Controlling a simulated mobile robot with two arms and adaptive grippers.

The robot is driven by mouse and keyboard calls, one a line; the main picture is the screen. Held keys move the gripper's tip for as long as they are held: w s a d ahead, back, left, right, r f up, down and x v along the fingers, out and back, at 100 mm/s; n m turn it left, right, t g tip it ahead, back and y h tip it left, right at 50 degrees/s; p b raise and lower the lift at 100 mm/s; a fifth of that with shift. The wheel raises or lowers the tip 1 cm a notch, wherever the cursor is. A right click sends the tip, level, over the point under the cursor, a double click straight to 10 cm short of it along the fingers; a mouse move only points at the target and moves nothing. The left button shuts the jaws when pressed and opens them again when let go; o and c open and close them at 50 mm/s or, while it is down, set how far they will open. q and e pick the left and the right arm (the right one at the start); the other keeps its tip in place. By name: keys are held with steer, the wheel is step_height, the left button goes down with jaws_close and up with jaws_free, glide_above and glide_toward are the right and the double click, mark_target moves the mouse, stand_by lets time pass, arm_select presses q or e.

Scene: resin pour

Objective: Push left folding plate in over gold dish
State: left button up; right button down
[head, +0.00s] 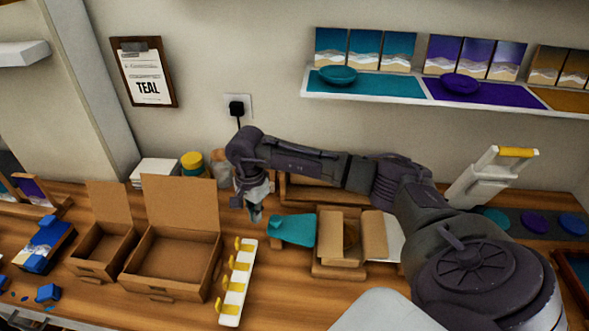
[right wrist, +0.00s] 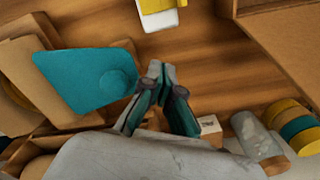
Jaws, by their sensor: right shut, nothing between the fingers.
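My right gripper (head: 256,214) is shut and empty, pointing down just left of the teal plate (head: 292,230). The teal plate sticks out to the left of a cardboard-brown fixture (head: 338,270). In the right wrist view, the teal plate (right wrist: 72,78), with a round knob, lies left of the closed fingers (right wrist: 164,82), with a small gap between. The gold dish (head: 350,236) shows only in part between the brown plates of the fixture. A brown plate (head: 374,236) stands on its right side. My left gripper is not in view.
A white strip with yellow hooks (head: 232,300) and open cardboard boxes (head: 170,262) stand left of the fixture. Yellow-lidded jars (head: 192,162) stand behind the gripper. A white stand with a yellow handle (head: 488,180) is at right.

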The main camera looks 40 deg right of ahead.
step_height(320, 180, up, 9)
steer(key=p, duration=0.4)
